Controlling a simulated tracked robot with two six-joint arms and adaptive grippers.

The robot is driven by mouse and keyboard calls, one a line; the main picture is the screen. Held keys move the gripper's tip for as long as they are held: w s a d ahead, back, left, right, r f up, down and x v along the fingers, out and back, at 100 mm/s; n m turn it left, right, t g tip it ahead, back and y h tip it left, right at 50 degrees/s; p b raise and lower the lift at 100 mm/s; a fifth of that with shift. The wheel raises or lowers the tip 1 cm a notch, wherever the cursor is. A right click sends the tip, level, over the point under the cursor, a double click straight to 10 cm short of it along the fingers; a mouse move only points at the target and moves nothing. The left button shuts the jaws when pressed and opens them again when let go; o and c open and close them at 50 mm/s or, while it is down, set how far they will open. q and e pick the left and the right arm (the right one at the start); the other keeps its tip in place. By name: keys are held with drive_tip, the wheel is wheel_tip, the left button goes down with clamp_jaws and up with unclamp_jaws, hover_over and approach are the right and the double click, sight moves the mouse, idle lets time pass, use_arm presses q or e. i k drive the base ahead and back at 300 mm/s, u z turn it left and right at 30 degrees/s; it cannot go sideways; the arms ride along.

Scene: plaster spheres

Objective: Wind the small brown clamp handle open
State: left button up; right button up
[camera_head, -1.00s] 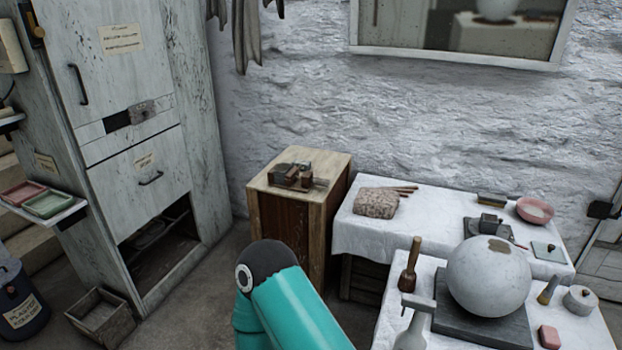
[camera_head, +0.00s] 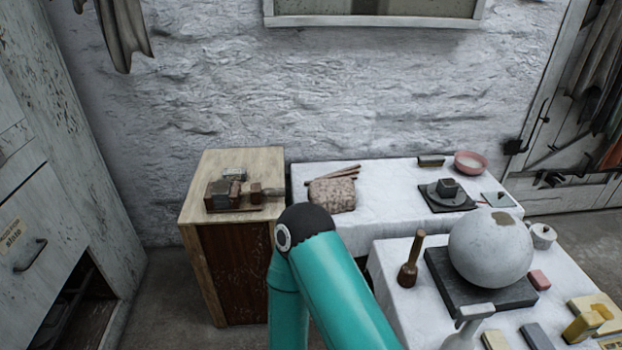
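A small brown clamp (camera_head: 232,191) sits on top of the wooden cabinet (camera_head: 213,262), left of the white-covered tables. It looks like a few brown blocks on a dark base with a grey piece behind. Its handle is too small to make out for certain. A teal arm link of mine with a dark joint cap stands in front of the cabinet's right side and the cloth-covered table. Neither of my grippers shows in this view.
A white-covered back table (camera_head: 386,188) bears a speckled block (camera_head: 332,195), a dark turntable and a pink bowl (camera_head: 470,162). The front table holds a large plaster sphere (camera_head: 490,249) and a mallet (camera_head: 412,258). Floor shows between the left cupboard (camera_head: 25,225) and the wooden cabinet.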

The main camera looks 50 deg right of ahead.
sight(271, 192)
drive_tip(key=z, duration=0.6)
drive_tip(key=i, duration=1.5)
drive_tip(key=z, duration=0.75)
drive_tip(key=k, duration=0.9)
drive_tip(key=z, duration=0.15)
drive_tip(key=i, duration=0.9)
drive_tip(key=u, duration=0.1)
